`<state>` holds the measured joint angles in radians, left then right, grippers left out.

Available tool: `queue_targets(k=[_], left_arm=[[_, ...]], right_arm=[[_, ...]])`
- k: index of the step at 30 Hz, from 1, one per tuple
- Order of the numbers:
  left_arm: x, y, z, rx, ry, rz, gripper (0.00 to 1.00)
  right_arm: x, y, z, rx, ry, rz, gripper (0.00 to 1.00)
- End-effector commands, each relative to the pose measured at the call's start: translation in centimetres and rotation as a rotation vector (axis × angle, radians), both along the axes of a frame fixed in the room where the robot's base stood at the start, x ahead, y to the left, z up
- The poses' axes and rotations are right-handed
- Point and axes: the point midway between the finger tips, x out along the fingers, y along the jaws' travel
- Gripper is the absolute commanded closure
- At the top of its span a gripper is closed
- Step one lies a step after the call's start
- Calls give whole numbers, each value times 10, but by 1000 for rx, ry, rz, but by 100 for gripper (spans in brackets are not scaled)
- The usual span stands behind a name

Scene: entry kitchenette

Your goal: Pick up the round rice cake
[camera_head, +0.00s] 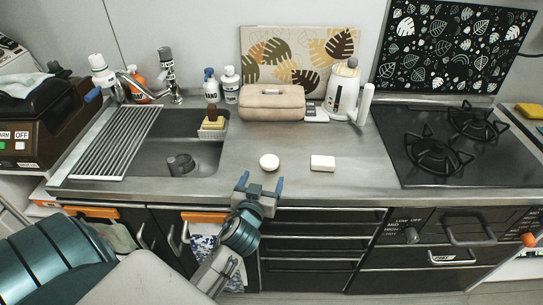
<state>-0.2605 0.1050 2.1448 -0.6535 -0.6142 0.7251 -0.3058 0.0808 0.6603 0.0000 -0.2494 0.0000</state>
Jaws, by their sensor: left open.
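The round rice cake (269,162) is a small white disc lying on the metal counter, right of the sink. My left gripper (260,182) is open, with its two blue fingertips pointing at the counter's front edge just below the rice cake in the picture. The fingers look apart from the rice cake, and nothing shows between them. A white rectangular block (323,163) lies on the counter to the right of the rice cake. My right gripper does not show.
The sink (200,155) with a drying rack (115,145) is on the left. A beige case (272,102) and white kettle (342,90) stand behind. A black stove (440,150) is on the right. The counter around the rice cake is clear.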

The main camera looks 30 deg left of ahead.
Motion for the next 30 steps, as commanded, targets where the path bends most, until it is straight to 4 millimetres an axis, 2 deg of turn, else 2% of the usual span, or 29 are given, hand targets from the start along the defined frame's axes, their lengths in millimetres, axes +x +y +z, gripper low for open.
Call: queue_targets(k=[4, 13, 21, 30], left_arm=[[24, 9, -2, 2, 1, 1, 21], [47, 19, -8, 1, 1, 0, 21], [79, 32, -18, -1, 2, 1, 21], [84, 34, -21, -1, 2, 0, 21]], right_arm=[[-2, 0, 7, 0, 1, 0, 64], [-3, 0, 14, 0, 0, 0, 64], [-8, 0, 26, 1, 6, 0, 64], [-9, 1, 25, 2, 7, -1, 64]])
